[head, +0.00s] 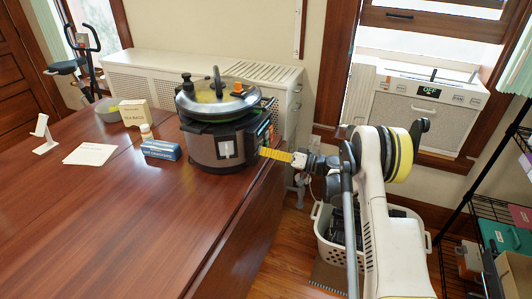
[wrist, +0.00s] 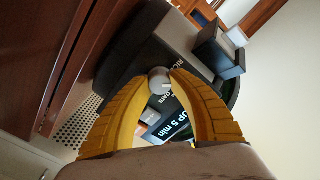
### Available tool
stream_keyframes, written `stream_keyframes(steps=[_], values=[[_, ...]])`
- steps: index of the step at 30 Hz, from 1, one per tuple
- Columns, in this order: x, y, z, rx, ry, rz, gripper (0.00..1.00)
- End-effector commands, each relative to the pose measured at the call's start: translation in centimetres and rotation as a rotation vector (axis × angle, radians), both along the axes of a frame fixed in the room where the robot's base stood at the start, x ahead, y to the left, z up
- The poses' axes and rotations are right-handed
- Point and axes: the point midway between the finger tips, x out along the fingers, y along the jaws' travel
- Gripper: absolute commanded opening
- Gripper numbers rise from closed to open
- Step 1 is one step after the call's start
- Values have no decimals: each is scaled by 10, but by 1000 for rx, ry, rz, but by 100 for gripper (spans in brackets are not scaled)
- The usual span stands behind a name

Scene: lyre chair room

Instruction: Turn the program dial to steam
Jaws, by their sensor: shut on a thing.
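The pressure cooker (head: 214,148) stands on the wooden table near its right edge, with a dark and grey body and a metal lid. Its control panel faces right, toward my arm. In the wrist view the program dial (wrist: 159,80) is a small light-grey knob on the dark panel (wrist: 181,45). My gripper (head: 262,152), with yellow fingers, reaches the panel from the right. In the wrist view my gripper (wrist: 160,82) is shut on the dial, one fingertip on each side. Panel lettering beside the dial is partly hidden by the fingers, and I cannot read the dial's setting.
On the table (head: 130,215) are a blue box (head: 161,150), a small bottle (head: 146,131), a tea box (head: 134,113), a paper (head: 90,154) and a white stand (head: 43,134). A white basket (head: 325,250) is on the floor below my arm. A shelf rack (head: 490,215) stands at right.

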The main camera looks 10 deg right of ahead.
Motion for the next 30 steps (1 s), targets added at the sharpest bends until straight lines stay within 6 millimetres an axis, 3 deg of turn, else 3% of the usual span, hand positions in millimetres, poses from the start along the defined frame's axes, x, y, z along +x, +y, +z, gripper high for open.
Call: stream_keyframes(steps=[15,30], values=[[0,0,0,270,373,1,0],[0,0,0,403,555,1,0]])
